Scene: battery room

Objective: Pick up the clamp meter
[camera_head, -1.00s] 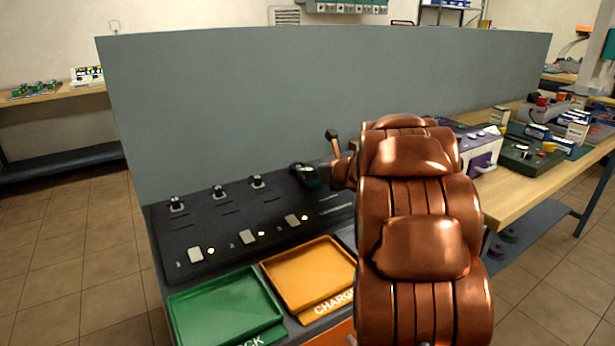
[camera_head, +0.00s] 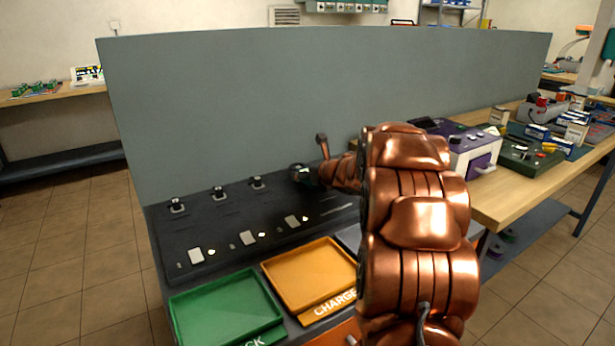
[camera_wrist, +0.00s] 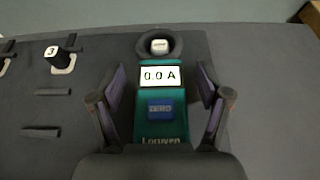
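The clamp meter (camera_wrist: 161,100) lies on the dark panel. Its teal body, lit display reading 0.0 A, blue ZERO button and dark round jaw show in the wrist view. My gripper (camera_wrist: 161,92) is open, with one finger on each side of the meter and a visible gap on both sides. In the head view, the meter (camera_head: 302,174) shows as a small dark and green shape at my arm's far end. My gripper's fingers are hard to make out there.
The dark panel (camera_head: 190,235) carries several black knobs and white switches. A green tray (camera_head: 190,328) and an orange tray (camera_head: 318,306) lie in front. A tall grey partition (camera_head: 250,110) stands behind. A wooden table (camera_head: 505,205) with devices is at the right.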

